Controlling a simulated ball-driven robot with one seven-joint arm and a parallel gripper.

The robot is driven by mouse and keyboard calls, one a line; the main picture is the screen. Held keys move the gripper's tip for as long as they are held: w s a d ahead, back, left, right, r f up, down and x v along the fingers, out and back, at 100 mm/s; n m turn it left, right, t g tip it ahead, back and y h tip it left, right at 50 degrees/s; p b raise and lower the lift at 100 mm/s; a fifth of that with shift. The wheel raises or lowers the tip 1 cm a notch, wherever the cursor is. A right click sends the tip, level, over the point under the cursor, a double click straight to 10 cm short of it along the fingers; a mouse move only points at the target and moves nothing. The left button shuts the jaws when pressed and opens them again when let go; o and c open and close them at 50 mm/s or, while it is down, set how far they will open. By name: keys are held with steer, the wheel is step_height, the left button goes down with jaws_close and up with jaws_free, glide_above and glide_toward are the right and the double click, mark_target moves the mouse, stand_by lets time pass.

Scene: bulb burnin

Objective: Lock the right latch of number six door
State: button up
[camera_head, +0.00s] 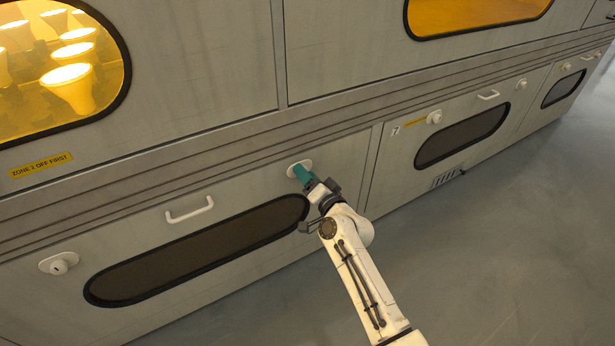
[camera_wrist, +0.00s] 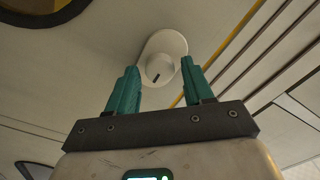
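The lower door (camera_head: 130,250) at left has a long dark window and a latch at each end. Its own number is not visible, but the door to its right is marked 7. Its right latch (camera_head: 306,163) is a white oval plate, partly hidden by my gripper (camera_head: 303,175) in the head view. In the wrist view the latch plate (camera_wrist: 172,42) has a round white knob (camera_wrist: 160,67) with a short dark mark, slanted. My gripper (camera_wrist: 160,82) is open, its teal fingertips either side of the knob with visible gaps. How deep they reach is unclear.
A white bar handle (camera_head: 189,210) and the left latch (camera_head: 58,263) protrude from the same door. The number seven door (camera_head: 395,165) stands to the right. Lit lamps show behind the upper left window. The grey floor (camera_head: 500,230) at right is clear.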

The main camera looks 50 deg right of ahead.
jaws_close()
